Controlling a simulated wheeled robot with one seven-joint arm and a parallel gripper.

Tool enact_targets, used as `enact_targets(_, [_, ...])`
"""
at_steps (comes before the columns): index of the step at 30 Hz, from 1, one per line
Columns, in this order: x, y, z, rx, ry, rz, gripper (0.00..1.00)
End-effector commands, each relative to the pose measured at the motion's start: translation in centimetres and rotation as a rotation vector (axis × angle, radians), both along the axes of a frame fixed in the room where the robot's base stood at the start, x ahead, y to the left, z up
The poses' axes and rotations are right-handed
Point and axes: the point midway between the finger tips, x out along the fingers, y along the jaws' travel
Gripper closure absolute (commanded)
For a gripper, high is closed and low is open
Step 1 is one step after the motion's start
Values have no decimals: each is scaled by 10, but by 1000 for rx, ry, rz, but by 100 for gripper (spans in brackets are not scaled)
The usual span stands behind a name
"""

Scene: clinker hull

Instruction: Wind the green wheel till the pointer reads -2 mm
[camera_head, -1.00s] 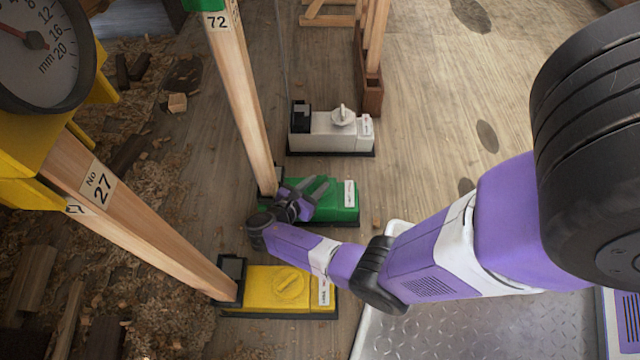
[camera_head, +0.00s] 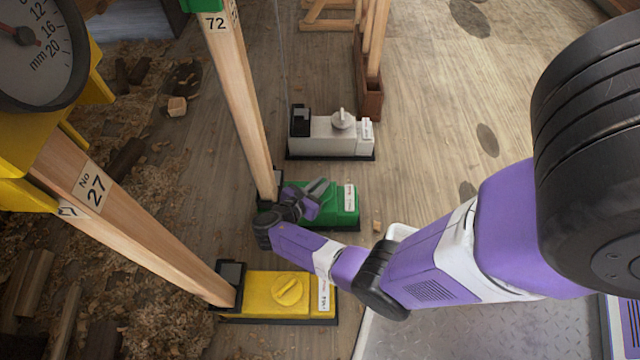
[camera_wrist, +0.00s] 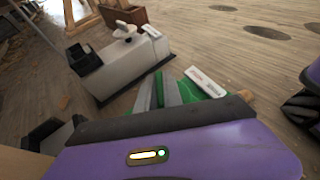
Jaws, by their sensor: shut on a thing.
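The green box (camera_head: 345,205) sits on the floor at the foot of the post marked 72 (camera_head: 236,85). My gripper (camera_head: 316,190) is over the top of this box, its two grey fingers close together. In the wrist view the fingers (camera_wrist: 159,92) reach down to the green top beside the white label. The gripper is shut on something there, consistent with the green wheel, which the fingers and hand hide. The green head (camera_head: 203,4) of that post shows only at the top edge; its dial and pointer are out of view, so I cannot read them.
A yellow box (camera_head: 262,292) with a yellow wheel stands nearer, at the foot of post No 27 (camera_head: 130,225). That post's dial (camera_head: 45,55) is cut off at upper left. A white box (camera_head: 325,140) with a white wheel stands beyond.

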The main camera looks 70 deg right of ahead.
Motion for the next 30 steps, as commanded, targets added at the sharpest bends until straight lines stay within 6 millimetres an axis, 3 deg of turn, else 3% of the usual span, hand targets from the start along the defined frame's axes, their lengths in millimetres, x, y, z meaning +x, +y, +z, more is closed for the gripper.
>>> enact_targets(11, [-1, 0, 0, -2, 2, 36, 100])
enact_targets(12, [-1, 0, 0, -2, 1, 35, 87])
enact_targets(15, [-1, 0, 0, -1, 1, 35, 68])
enact_targets(25, [0, 1, 1, 0, 0, 37, 67])
enact_targets(30, [4, 16, 10, 1, 1, 39, 67])
